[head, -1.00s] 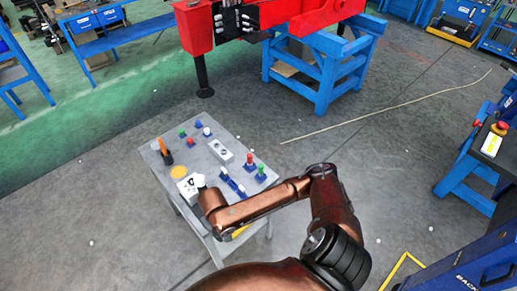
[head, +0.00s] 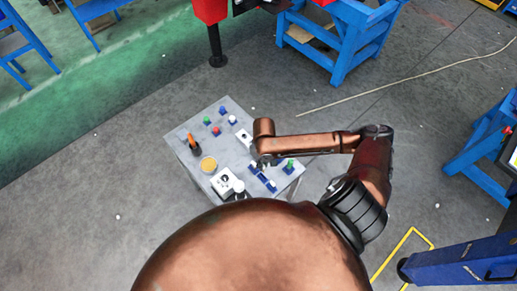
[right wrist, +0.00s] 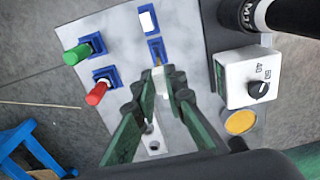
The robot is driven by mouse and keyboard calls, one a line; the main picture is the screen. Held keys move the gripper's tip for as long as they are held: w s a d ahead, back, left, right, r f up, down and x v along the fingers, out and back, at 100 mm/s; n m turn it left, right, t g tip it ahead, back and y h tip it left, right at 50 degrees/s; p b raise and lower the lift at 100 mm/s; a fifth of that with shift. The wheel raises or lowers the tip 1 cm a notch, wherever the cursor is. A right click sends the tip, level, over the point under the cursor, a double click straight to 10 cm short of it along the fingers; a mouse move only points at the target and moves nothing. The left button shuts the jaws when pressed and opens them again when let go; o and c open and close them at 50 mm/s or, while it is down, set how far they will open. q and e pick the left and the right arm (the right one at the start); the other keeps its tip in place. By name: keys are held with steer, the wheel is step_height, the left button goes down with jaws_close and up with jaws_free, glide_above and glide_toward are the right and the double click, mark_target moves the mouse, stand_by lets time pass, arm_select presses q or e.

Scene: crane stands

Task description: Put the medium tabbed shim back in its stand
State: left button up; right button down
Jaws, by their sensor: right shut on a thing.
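My right gripper (right wrist: 160,85) is shut on a small whitish piece (right wrist: 161,82), which seems to be the tabbed shim; the fingers hide part of it. A small orange-brown tip shows just past the fingertips. A blue stand (right wrist: 155,44) lies just beyond it, close to the held piece; I cannot tell whether they touch. Another blue stand (right wrist: 147,20) with a white piece in it lies farther along the same row. In the head view my right gripper (head: 264,160) is small and dark above the row of blue stands. My left gripper is not in view.
A green-handled piece (right wrist: 76,53) and a red-handled piece (right wrist: 97,93) stand in blue bases beside the row. A white dial box (right wrist: 249,76) and a yellow disc (right wrist: 240,122) are on the other side. A white slab with holes (right wrist: 153,141) lies under my fingers.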

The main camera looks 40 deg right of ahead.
steer(key=shift+w+d+r, duration=0.15)
steer(key=shift+w, duration=0.05)
steer(key=shift+s+d, duration=0.1)
steer(key=shift+s, duration=0.1)
steer(key=shift+p, duration=0.4)
steer(key=shift+s+f, duration=0.1)
steer(key=shift+f, duration=1.15)
steer(key=shift+f+b, duration=0.45)
steer(key=shift+f, duration=0.35)
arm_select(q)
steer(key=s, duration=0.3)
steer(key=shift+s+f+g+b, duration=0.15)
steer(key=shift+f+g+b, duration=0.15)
arm_select(e)
steer(key=shift+f, duration=0.85)
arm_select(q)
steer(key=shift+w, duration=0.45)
